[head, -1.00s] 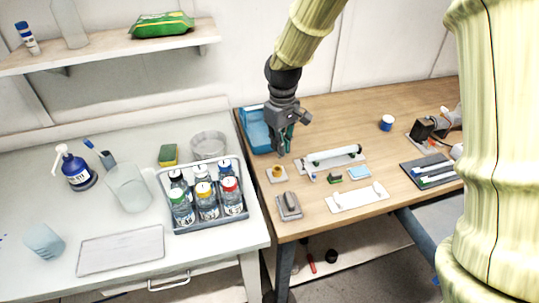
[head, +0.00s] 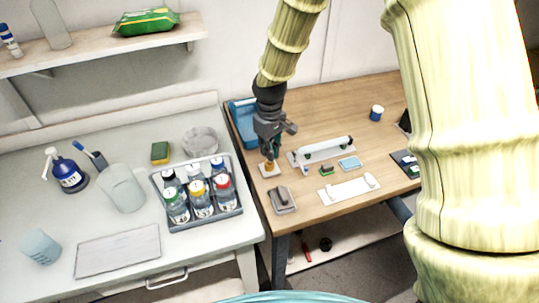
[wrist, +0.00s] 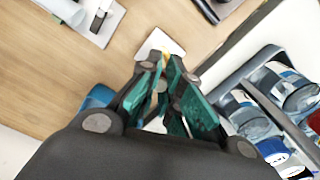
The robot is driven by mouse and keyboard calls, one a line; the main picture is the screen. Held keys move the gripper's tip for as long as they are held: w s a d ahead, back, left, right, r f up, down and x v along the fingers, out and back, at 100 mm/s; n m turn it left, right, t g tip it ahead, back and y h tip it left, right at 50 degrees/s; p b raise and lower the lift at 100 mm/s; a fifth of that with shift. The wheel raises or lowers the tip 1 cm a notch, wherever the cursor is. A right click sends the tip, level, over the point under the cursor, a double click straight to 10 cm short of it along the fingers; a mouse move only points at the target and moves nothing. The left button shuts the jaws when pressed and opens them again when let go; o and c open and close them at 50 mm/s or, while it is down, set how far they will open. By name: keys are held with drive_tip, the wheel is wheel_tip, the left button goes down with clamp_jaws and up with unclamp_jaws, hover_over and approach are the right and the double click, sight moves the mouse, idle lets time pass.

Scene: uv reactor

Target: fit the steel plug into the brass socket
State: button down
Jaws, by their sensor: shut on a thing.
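The brass socket (head: 269,165) stands on a small white base plate (head: 264,174) near the wooden table's left edge. My gripper (head: 271,157) is directly over the socket, pointing down, with its fingertips at or just above the socket's top. In the wrist view my gripper's green fingers (wrist: 170,95) are closed together, with the white plate (wrist: 168,42) beyond them and a sliver of brass (wrist: 159,86) between them. The steel plug is hidden by the fingers; I cannot tell whether it touches or has entered the socket.
A grey block-like fixture (head: 283,200) stands just in front of the socket. A blue bin (head: 243,124) is behind, and a long white holder with a tube (head: 325,150) is to the right. A bottle rack (head: 238,211) stands on the white bench at left.

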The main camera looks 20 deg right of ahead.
sight(269, 162)
drive_tip(key=shift+s+f, duration=0.25)
drive_tip(key=shift+f, duration=0.15)
drive_tip(key=f, duration=0.1)
drive_tip(key=w+f, duration=0.1)
drive_tip(key=shift+f+p, duration=0.3)
drive_tip(key=shift+p, duration=0.1)
drive_tip(key=shift+s+r, duration=0.15)
drive_tip(key=shift+s, duration=0.1)
drive_tip(key=c, duration=1.9)
unclamp_jaws()
drive_tip(key=o, duration=0.3)
drive_tip(key=shift+w, duration=0.1)
drive_tip(key=shift+r+b, duration=1.9)
drive_tip(key=shift+r, duration=4.1)
